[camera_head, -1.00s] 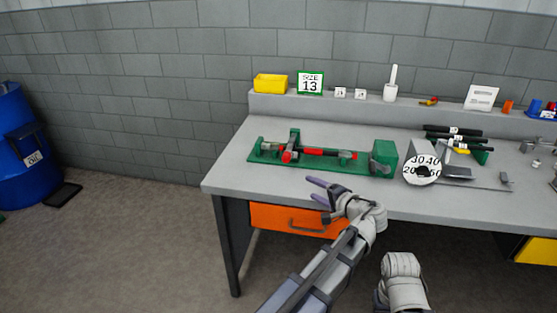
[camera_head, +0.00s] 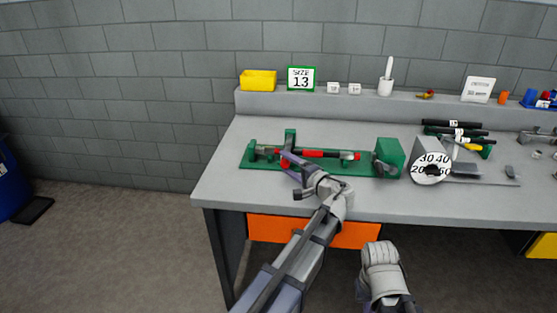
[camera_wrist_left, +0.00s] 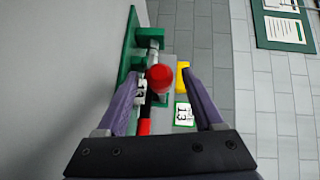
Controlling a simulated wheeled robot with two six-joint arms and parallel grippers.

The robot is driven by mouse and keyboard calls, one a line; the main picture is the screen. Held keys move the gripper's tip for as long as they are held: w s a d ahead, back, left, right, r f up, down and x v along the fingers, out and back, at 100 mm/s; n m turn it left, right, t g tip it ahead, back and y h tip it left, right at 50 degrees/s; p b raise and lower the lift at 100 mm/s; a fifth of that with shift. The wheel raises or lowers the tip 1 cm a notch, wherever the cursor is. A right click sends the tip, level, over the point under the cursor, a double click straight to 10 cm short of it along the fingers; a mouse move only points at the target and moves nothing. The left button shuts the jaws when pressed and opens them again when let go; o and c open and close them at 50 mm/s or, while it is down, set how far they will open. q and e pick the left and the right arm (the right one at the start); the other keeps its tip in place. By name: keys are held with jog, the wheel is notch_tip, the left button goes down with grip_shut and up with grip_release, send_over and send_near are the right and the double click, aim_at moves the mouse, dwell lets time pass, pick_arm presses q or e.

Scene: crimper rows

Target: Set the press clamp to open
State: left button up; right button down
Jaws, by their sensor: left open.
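The press clamp is a green fixture (camera_head: 250,163) with red parts, near the left end of the bench top. In the left wrist view, a round red knob (camera_wrist_left: 159,78) shows between the two spread purple fingers (camera_wrist_left: 163,93), apart from the right finger. I cannot tell whether the left finger touches the clamp. My right gripper is not in view.
A green block (camera_head: 391,152) and a white numbered dial (camera_head: 431,168) stand right of the clamp. A yellow bin (camera_head: 258,80) and a size 13 sign (camera_head: 301,78) stand on the back ledge. The bench's front left top (camera_head: 222,190) is clear.

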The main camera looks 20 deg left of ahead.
aim_at(288, 149)
pick_arm(q)
jog(key=shift+x, duration=2.35)
jog(key=shift+d, duration=0.1)
grip_shut()
